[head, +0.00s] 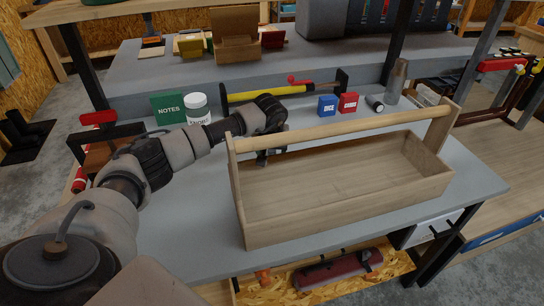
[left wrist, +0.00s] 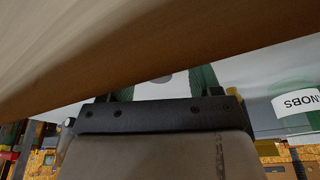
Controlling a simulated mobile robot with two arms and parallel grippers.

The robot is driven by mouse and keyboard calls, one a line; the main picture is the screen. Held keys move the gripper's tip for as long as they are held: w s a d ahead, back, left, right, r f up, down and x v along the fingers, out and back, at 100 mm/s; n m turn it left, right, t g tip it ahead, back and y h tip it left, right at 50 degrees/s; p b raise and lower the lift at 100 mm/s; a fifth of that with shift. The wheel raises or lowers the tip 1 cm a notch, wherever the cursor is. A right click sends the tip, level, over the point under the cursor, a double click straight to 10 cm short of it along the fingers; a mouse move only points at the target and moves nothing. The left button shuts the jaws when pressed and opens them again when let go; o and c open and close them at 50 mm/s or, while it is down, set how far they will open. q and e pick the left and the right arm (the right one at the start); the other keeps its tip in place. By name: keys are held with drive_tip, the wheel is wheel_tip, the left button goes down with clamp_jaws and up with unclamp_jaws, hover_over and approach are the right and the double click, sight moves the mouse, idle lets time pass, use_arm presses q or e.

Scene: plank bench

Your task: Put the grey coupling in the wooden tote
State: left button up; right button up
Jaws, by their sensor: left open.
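The wooden tote (head: 345,205) stands on the grey bench, open at the top, with a round handle bar along it; the part of its floor that shows is bare. My left gripper (head: 266,156) points down at the tote's left end, partly hidden behind the handle bar. It is open. In the left wrist view its fingers (left wrist: 172,92) reach past a close brown wooden surface (left wrist: 150,50), with white and green patches between them that I cannot identify. A small dark cylinder with a pale end (head: 375,103) lies behind the tote; I cannot tell whether it is the grey coupling. My right gripper is not in view.
The bench's right end is clear.

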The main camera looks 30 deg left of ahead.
use_arm(q)
drive_tip(key=shift+x, duration=0.8)
drive_tip(key=shift+w+f, duration=0.15)
drive_tip(key=shift+f, duration=0.4)
drive_tip(key=shift+c, duration=0.9)
drive_tip(key=c, duration=0.9)
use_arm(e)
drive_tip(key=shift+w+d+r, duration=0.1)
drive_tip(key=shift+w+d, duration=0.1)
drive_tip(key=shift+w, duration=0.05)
